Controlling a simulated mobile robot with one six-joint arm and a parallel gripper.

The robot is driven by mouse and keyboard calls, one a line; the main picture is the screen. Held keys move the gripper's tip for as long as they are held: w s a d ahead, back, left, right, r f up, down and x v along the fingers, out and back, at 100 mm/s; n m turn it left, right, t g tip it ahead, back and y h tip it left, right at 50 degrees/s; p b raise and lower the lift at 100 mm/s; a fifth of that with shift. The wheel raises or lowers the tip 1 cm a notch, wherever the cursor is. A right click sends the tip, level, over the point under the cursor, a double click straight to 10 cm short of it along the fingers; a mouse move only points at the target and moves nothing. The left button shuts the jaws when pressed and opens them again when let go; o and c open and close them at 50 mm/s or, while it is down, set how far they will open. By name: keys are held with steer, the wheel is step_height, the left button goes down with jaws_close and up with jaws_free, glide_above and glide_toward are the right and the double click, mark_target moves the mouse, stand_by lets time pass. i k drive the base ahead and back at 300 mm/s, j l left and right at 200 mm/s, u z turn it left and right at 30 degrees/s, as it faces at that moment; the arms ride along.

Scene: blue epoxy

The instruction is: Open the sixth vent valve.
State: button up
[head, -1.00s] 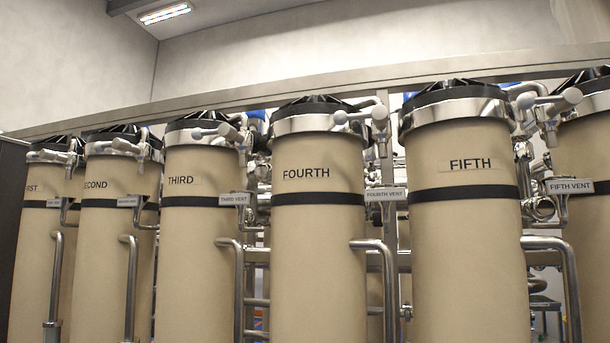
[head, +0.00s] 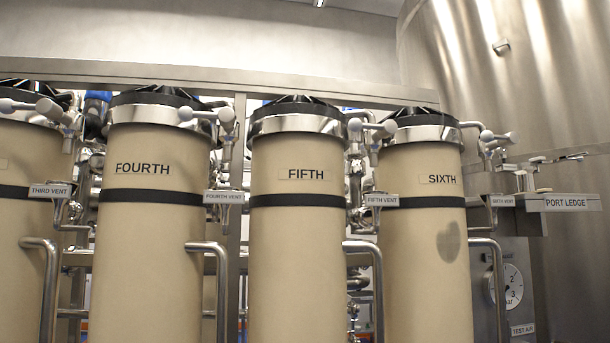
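The sixth housing (head: 430,270) is a tan cylinder with a black band and a dark domed lid, labelled SIXTH, at the right of the row in the head view. The sixth vent valve (head: 492,142) sits at its upper right, a metal fitting with a pale-ended handle. A small SIXTH VENT label (head: 502,201) hangs below it. The valve is too small here to tell whether it is open or shut. My gripper is not in view.
The fifth (head: 297,260) and fourth (head: 152,260) housings stand to the left with their own vent valves. A steel port ledge (head: 572,203) juts out at the right, above a pressure gauge (head: 512,287). A large steel tank (head: 510,80) stands behind.

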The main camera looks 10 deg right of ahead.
mark_target(511, 139)
steer(key=z, duration=1.25)
